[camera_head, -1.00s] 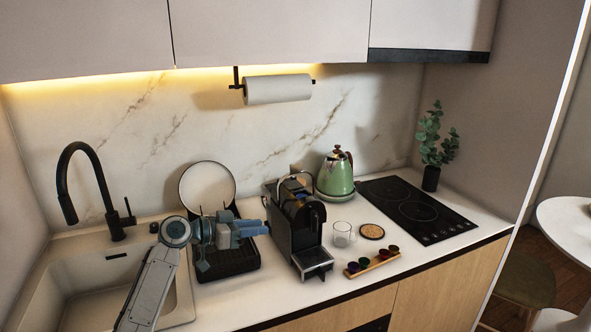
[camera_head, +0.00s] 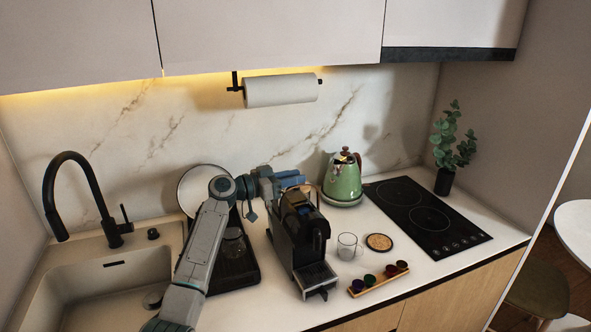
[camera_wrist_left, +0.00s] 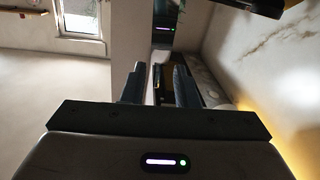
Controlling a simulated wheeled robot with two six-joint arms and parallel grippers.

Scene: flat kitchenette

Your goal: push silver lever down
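The black coffee machine (camera_head: 293,240) stands on the counter in the middle of the head view. Its silver lever (camera_head: 311,188) is at the top of the machine, mostly hidden by my gripper and hard to make out. My left gripper (camera_head: 298,181) reaches in from the left and is level with the top of the machine, over or beside the lever; contact cannot be told. In the left wrist view, its two dark fingers (camera_wrist_left: 160,87) stand apart with a gap between them. My right gripper is not in view.
A green kettle (camera_head: 342,181) stands behind the machine at right. A glass cup (camera_head: 347,247), a round coaster (camera_head: 379,242) and a wooden capsule holder (camera_head: 379,280) lie to its right. A dark drying rack (camera_head: 236,268) is at left, beside the sink. A paper-towel roll (camera_head: 281,90) hangs above.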

